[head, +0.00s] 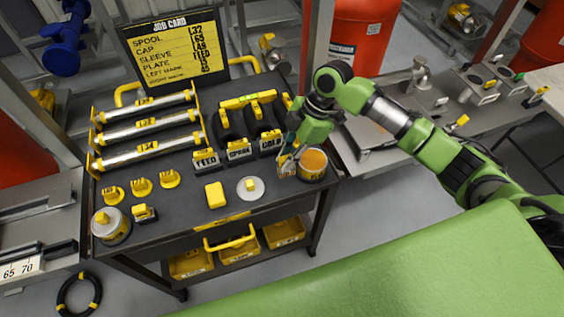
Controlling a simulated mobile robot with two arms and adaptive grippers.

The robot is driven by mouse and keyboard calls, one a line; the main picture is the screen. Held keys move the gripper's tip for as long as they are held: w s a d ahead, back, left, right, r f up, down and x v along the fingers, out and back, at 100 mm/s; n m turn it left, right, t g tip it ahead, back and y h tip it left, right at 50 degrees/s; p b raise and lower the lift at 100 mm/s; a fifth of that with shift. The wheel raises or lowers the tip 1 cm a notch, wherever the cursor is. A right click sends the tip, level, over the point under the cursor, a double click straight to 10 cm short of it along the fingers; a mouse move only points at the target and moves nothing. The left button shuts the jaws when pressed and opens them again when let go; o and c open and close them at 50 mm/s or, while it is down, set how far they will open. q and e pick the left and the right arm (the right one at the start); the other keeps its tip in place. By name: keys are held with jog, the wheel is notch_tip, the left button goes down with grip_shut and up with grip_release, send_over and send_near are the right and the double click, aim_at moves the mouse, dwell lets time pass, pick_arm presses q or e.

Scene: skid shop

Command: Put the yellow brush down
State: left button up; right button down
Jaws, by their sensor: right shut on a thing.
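My right gripper (289,151) reaches in from the right over the dark cart top, next to an open tin (314,160) with orange content. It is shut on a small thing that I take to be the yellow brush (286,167). The fingers hide much of the brush, and a pale lower part shows just left of the tin. I cannot tell whether it touches the cart top or the tin. My left gripper is not in view.
The cart top (178,212) also holds a yellow block (215,195), a white disc (250,188), a lidded can (111,226), three rollers (148,130) and bins labelled FEED, SPARE and GOLD (238,152). A job card (176,48) stands behind. The front middle has bare patches.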

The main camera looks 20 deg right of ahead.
jog(key=shift+w+a+f, duration=0.4)
jog(key=shift+w+f, duration=0.2)
jog(key=shift+f, duration=0.25)
notch_tip(320, 180, down, 3)
jog(key=shift+r+p, duration=0.1)
jog(key=shift+p, duration=0.75)
jog(key=shift+f, duration=0.2)
jog(key=shift+f, duration=0.1)
jog(key=c, duration=2)
grip_release()
jog(key=shift+o, duration=0.2)
